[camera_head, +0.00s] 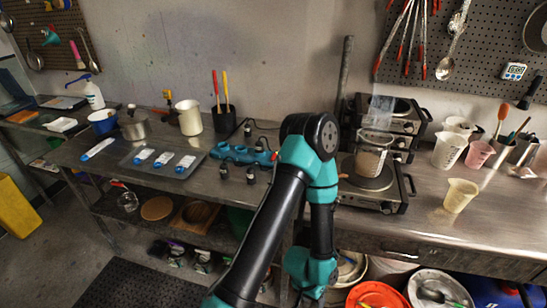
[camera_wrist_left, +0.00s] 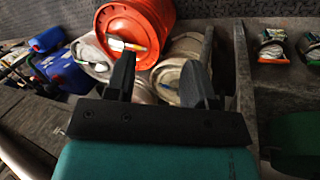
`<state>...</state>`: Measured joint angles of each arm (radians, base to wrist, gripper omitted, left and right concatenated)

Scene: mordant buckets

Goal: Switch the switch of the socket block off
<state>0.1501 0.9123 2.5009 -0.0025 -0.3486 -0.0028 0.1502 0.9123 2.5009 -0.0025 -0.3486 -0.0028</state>
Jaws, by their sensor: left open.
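The socket block (camera_head: 238,153) is a teal strip lying on the steel bench, left of my raised arm in the head view. Black plugs (camera_head: 250,175) and cables are around it. Its switch is too small to make out, and my arm hides the block's right end. My left gripper (camera_head: 312,300) hangs low in front of the bench, well away from the block and partly cut off by the lower edge. The left wrist view shows its two black fingers (camera_wrist_left: 160,78) apart with nothing held between them. The socket block is not in the wrist view.
A grey tray (camera_head: 138,163) with labelled items and a black holder (camera_head: 224,118) with red and yellow handles stand near the block. Hot plates (camera_head: 372,190) are to the right. Orange (camera_wrist_left: 140,25) and white buckets stand below the bench. The bench front left of my arm is fairly clear.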

